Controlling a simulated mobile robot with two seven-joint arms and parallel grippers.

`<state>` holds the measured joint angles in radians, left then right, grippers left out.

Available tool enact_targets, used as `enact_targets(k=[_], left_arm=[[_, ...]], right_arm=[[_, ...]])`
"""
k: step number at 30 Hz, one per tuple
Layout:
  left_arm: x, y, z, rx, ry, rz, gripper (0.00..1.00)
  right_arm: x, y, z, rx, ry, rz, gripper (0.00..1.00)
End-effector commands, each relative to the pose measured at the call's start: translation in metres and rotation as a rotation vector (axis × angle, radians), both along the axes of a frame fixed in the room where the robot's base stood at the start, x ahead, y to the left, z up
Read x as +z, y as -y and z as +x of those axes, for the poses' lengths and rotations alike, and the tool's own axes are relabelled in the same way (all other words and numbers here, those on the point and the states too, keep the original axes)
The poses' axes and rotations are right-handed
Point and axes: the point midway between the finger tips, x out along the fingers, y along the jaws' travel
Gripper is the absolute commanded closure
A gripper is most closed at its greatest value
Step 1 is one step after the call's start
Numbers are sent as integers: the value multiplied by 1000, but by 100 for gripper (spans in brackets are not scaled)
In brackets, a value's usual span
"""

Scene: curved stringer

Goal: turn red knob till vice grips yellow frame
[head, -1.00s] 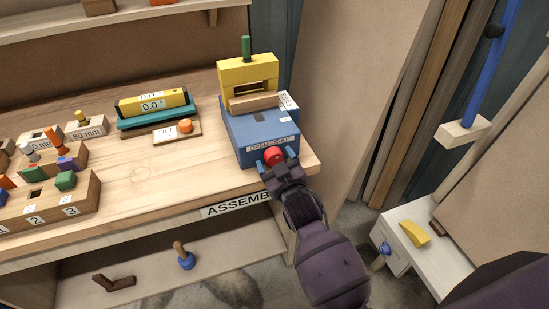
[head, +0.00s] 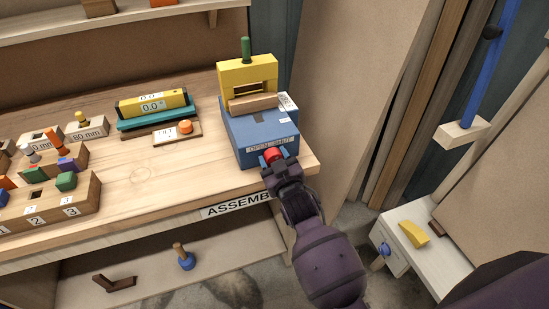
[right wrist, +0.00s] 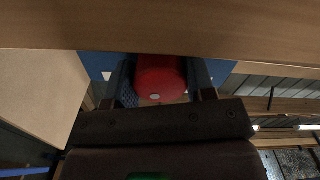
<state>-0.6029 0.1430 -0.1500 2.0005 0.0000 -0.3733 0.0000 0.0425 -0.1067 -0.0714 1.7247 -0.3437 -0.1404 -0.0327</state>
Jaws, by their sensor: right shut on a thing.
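The blue vice (head: 243,134) stands at the right end of the workbench, with an "OPEN SHUT" label on its front. The yellow frame (head: 234,74) stands upright at the vice's top, behind a wooden jaw block (head: 252,104), with a green peg on top. I cannot tell whether the jaw touches the frame. The red knob (head: 272,155) is on the vice's front. My right gripper (head: 275,160) is shut on the knob from the front. In the right wrist view the red knob (right wrist: 162,78) sits between both fingers. My left gripper is not in view.
A yellow level with a 0.0° readout (head: 152,104) lies on a teal stand left of the vice. Numbered wooden blocks with pegs (head: 70,205) stand further left. A white side table (head: 430,245) with a yellow piece is at right.

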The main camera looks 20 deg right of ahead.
Motion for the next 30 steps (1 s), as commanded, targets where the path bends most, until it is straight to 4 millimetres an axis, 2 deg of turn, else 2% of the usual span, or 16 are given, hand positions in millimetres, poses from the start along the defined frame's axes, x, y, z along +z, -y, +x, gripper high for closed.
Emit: enact_targets(k=[2, 10, 11, 15, 25, 30], left_arm=[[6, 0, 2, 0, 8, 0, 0], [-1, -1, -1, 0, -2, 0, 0], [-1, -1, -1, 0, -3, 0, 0], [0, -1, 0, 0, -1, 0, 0], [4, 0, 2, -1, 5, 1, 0], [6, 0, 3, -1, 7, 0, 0]], right_arm=[[3, 0, 0, -1, -1, 32, 74], [0, 0, 0, 0, -1, 41, 74], [0, 0, 0, 0, -1, 41, 45], [0, 0, 0, 0, -1, 40, 24], [0, 0, -2, 0, -2, 39, 24], [0, 1, -18, 0, -3, 39, 24]])
